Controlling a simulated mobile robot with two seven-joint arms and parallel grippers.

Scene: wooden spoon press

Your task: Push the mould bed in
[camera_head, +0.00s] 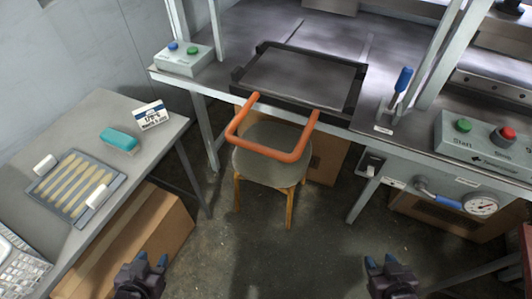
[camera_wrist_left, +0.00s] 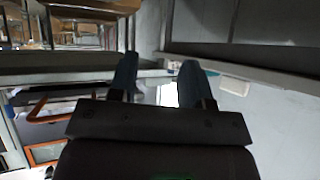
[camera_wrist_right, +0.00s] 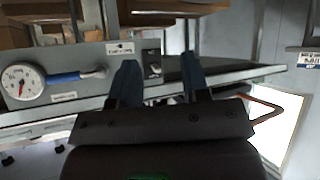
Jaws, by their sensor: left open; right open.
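The mould bed (camera_head: 305,75) is a dark rectangular frame with a flat grey plate on the press table. Its orange U-shaped handle (camera_head: 270,148) sticks out over the table's front edge, above a stool. My left gripper (camera_head: 140,264) is open and empty at the bottom left, well apart from the handle. My right gripper (camera_head: 387,264) is open and empty at the bottom right, also apart from it. The handle shows partly in the left wrist view (camera_wrist_left: 38,106) and in the right wrist view (camera_wrist_right: 265,106).
A stool (camera_head: 270,165) stands below the handle. A blue-handled lever (camera_head: 402,80) is right of the bed. A start/stop button box (camera_head: 485,142) and gauge (camera_head: 480,204) are at right. A side table with a tray of spoon blanks (camera_head: 75,186) is at left. The floor between my grippers is clear.

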